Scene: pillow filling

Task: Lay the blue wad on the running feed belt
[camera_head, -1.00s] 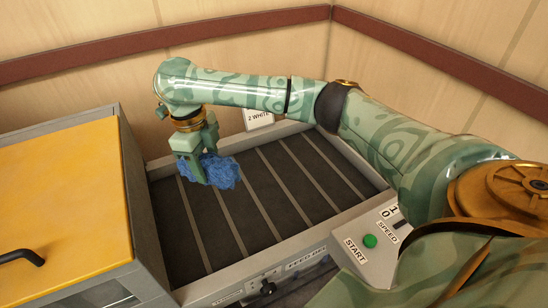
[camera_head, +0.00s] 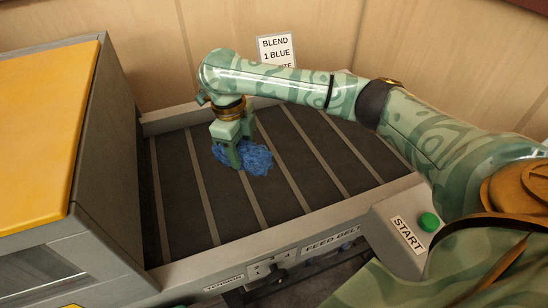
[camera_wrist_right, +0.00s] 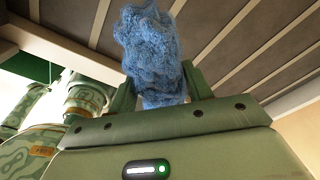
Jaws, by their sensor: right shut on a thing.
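The blue wad (camera_head: 258,159) is a rough, fluffy lump. My right gripper (camera_head: 237,157) points down and is shut on it, over the left-middle part of the feed belt. The belt (camera_head: 184,180) is dark with pale cross slats, in a grey frame. The wad looks very low over the belt; I cannot tell whether it touches. In the right wrist view the wad (camera_wrist_right: 148,45) sits between the two green fingers, with the slatted belt (camera_wrist_right: 240,58) behind it. My left gripper is not in view.
A grey machine with a yellow lid (camera_head: 45,130) stands at the belt's left end. A START panel with a green button (camera_head: 429,222) is at the front right. A BLEND sign (camera_head: 276,50) stands behind the belt. Bare belt lies on both sides of the wad.

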